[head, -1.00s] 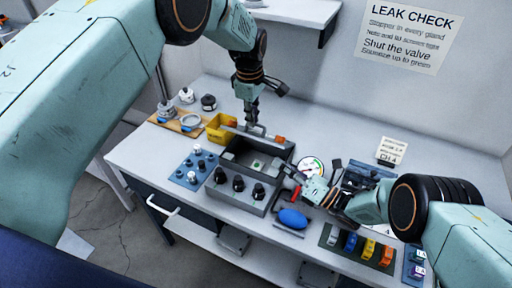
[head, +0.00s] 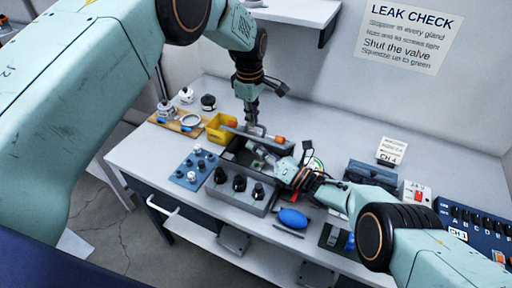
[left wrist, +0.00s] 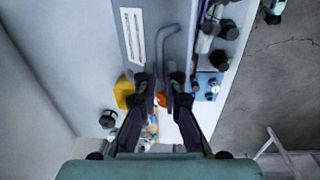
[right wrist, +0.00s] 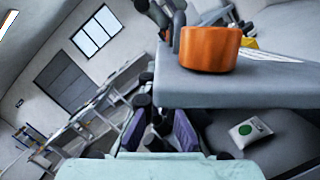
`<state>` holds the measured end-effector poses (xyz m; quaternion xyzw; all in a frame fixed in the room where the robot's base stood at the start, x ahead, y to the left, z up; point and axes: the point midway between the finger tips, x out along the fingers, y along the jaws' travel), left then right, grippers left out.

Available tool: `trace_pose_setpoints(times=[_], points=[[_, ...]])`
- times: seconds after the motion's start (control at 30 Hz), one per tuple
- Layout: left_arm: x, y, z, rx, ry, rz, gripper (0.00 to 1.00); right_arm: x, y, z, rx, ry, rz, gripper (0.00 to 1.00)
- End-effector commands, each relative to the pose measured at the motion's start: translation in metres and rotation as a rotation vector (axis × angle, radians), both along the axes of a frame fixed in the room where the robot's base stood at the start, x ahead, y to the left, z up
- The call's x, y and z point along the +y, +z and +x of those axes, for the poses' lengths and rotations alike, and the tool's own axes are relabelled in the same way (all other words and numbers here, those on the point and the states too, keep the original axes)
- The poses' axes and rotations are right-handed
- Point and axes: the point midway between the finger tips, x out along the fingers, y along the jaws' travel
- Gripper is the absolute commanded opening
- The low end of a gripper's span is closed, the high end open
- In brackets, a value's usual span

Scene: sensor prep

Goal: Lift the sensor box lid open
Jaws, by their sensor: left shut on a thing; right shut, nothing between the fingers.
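The grey sensor box (head: 236,195) stands on the bench with black glands along its front. Its lid (head: 232,130) is raised at the back edge, so the dark inside shows. My left gripper (head: 254,130) is at the lid and shut on its bent grey handle, which also shows in the left wrist view (left wrist: 167,38). My right gripper (head: 283,171) is shut and empty at the box's right rear, close to the lid. In the right wrist view the grey lid (right wrist: 240,88) crosses above the fingers, with an orange cap (right wrist: 210,48) by it. A green-dotted white piece (right wrist: 250,131) lies inside.
A yellow bin (head: 220,127) and a wooden board with fittings (head: 174,124) stand left of the box. A blue gland plate (head: 193,171) lies front left. A blue squeeze bulb (head: 293,218) lies front right. A blue switch panel (head: 478,228) stands far right.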

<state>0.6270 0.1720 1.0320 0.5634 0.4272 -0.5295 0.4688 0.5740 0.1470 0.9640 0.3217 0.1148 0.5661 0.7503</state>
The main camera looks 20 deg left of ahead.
Motion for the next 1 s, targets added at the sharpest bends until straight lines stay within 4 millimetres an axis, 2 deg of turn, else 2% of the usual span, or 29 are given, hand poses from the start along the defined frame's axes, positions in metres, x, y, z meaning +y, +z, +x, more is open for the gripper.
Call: trace_pose_setpoints(times=[0.03,0.23,0.43,0.67,0.7,0.97,1.0], points=[[-0.003,-0.005,0.001,-0.006,0.000,-0.003,0.00,0.000,-0.001,0.000,0.000,0.000,0.000,0.00],[-0.003,-0.005,0.001,-0.006,0.000,-0.003,0.00,0.000,0.000,0.000,0.000,0.000,0.000,0.00],[-0.002,-0.005,0.001,-0.005,0.000,-0.003,0.00,-0.002,0.013,0.010,-0.003,0.001,0.001,0.00],[-0.002,-0.006,-0.001,-0.003,0.000,-0.003,0.00,-0.002,0.016,0.012,-0.006,-0.002,0.004,0.00],[-0.002,-0.006,-0.001,-0.002,0.000,-0.002,0.10,-0.002,0.016,0.012,-0.007,-0.002,0.005,0.00],[-0.001,-0.006,-0.001,0.002,0.000,-0.001,0.32,-0.003,0.016,0.013,-0.006,-0.003,0.004,0.00],[-0.001,-0.005,-0.001,0.001,0.000,-0.001,0.32,-0.003,0.016,0.012,-0.006,-0.004,0.004,0.00]])
